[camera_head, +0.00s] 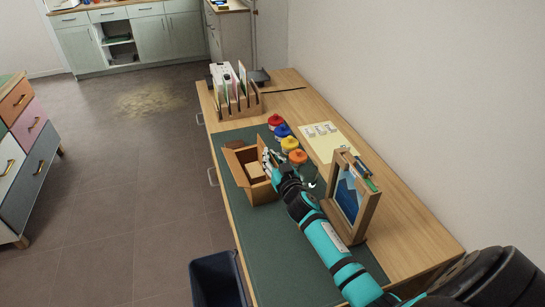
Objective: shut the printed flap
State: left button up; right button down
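A small open cardboard box (266,194) stands on the green desk mat. A brown block (255,172) shows inside it. A plain brown flap stands out along the box's left side. My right gripper (268,160) is at the box's right side, by its far right corner, and its arm comes in from the lower right. It covers much of that side, so I cannot make out the printed flap, nor whether the gripper touches it. The fingers are too small and hidden to show whether they are open or shut. My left gripper is not in view.
Jars with red, blue, yellow and orange lids (298,157) stand close to my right gripper. A wooden picture frame (347,192) stands right of my arm. A wooden file rack (237,107) is at the back. The green mat (262,227) is clear in front of the box.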

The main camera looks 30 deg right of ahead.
jog(key=shift+a+n, duration=0.2)
jog(key=shift+n, duration=0.5)
jog(key=shift+a+n, duration=0.2)
jog(key=shift+n, duration=0.5)
jog(key=c, duration=2)
grip_release()
jog(key=o, duration=0.5)
jog(key=shift+c, duration=0.2)
jog(key=s+a, duration=0.2)
jog(key=s, duration=0.9)
jog(key=shift+s, duration=0.4)
